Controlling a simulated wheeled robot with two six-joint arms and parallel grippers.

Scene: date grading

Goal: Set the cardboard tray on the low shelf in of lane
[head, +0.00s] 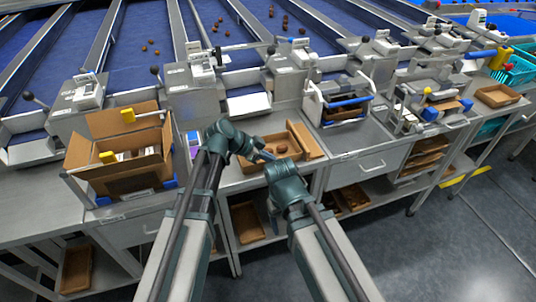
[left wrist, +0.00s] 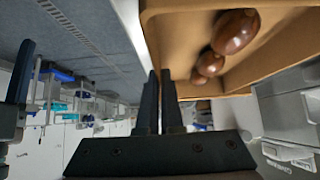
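The cardboard tray (head: 300,136) sits at the front of the middle bench, with a few brown dates inside. In the left wrist view the tray (left wrist: 180,28) fills the upper right, with several glossy dates (left wrist: 235,32) in it. My left gripper (left wrist: 160,72) has its two black fingers close together, with the tray's wall edge between them. In the head view my left gripper (head: 262,156) is at the tray's near left side. My right gripper is at the near side, mostly hidden behind its own wrist; its fingers cannot be made out. The low shelf (head: 385,187) runs under the benches.
Another cardboard tray (head: 247,222) stands on the shelf under the middle bench, with more trays (head: 355,198) to its right. A large open carton (head: 125,178) stands on the left bench. A drawer (head: 367,165) is right of the middle bay. Open floor lies at the lower right.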

